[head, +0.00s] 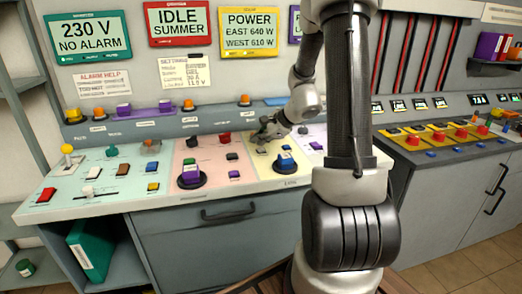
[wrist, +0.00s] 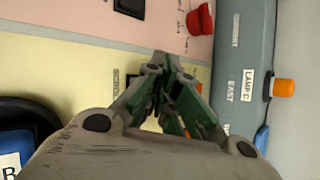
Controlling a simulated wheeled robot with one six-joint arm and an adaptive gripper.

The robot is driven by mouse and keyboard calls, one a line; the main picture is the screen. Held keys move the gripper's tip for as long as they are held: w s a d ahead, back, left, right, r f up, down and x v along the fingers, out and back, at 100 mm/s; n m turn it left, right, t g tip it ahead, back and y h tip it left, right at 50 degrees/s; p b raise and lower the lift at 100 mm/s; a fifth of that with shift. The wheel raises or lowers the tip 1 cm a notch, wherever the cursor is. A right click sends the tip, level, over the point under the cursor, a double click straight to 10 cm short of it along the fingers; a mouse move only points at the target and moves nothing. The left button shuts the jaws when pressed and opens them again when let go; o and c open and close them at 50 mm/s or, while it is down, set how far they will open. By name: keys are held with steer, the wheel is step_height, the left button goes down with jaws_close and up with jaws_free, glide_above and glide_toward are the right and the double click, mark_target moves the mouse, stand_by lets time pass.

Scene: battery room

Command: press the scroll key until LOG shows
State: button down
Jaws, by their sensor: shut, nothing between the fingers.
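My gripper (head: 264,136) is over the pale yellow panel of the sloped console, its fingers shut and empty. In the wrist view the closed fingertips (wrist: 165,62) point toward the border of the yellow and pink panels. I cannot tell whether they touch the surface. The fingers hide part of the yellow panel, and a bit of orange shows between them. I cannot read any label as the scroll key. The yellow-framed display (head: 249,31) reads POWER, EAST 640 W, WEST 610 W. The red-framed display (head: 179,23) reads IDLE SUMMER. The green-framed display (head: 87,38) reads 230 V NO ALARM.
A blue knob (head: 285,162) on a dark round base stands on the yellow panel. A red key (wrist: 200,19) is on the pink panel. An orange lamp labelled LAMP C (wrist: 283,88) is on the grey rail. A purple knob (head: 191,174) sits left on the pink panel.

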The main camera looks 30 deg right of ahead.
mark_target(259, 150)
steer(key=shift+f, duration=0.1)
steer(key=shift+f, duration=0.35)
steer(key=shift+f, duration=0.45)
stand_by(0.6)
steer(key=shift+r, duration=0.9)
steer(key=shift+r, duration=2.5)
